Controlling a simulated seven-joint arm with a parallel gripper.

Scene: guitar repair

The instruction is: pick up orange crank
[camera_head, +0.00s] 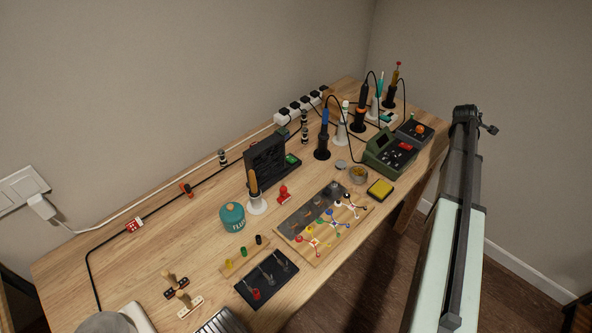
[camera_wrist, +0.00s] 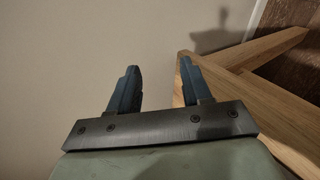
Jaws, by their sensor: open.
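I cannot pick out an orange crank for certain. A wooden board (camera_head: 292,233) in the middle of the workbench carries several small pieces with coloured knobs, red, white, blue and black among them. They are too small to tell which, if any, is orange. My gripper (camera_wrist: 159,65) shows in the wrist view with its two dark blue fingers apart and nothing between them. It faces the plain wall, beside a wooden edge, away from the board. In the head view its fingers cannot be made out.
The wooden workbench (camera_head: 130,270) is crowded. A teal tin (camera_head: 232,217), a black tray (camera_head: 267,280) and a yellow sponge (camera_head: 380,189) surround the board. Tall tools in stands and a green station (camera_head: 390,153) fill the far end. A black cable runs along the wall.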

